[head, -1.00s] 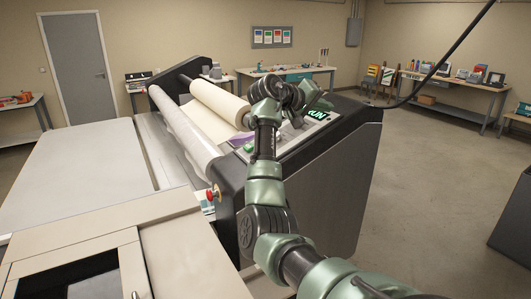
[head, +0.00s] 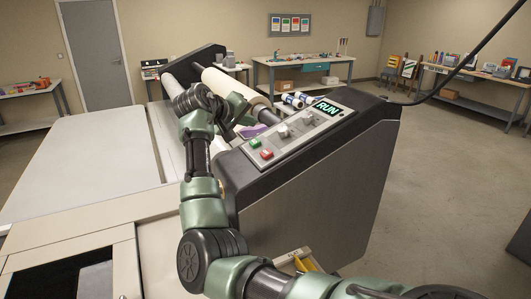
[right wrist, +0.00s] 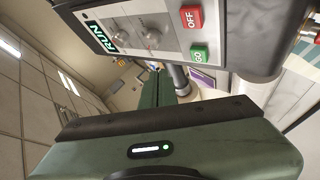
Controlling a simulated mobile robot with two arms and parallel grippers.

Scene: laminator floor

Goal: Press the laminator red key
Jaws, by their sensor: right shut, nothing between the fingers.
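The laminator's red key (head: 266,154) sits on the sloping control panel (head: 300,140), beside the green key (head: 254,142). In the right wrist view the red key (right wrist: 191,18) reads OFF and the green key (right wrist: 200,53) reads GO. My right gripper (head: 230,130) is shut and empty. It is left of the panel, over the roller side of the laminator, apart from the red key. In the right wrist view its fingers (right wrist: 158,90) point below and left of the keys. My left gripper is not in view.
The panel also carries grey knobs (head: 283,131) and a lit RUN display (head: 326,107). A large pale roll (head: 235,90) lies behind my right gripper. A dark cable (head: 440,85) hangs at the right. The floor (head: 440,180) right of the laminator is mostly clear.

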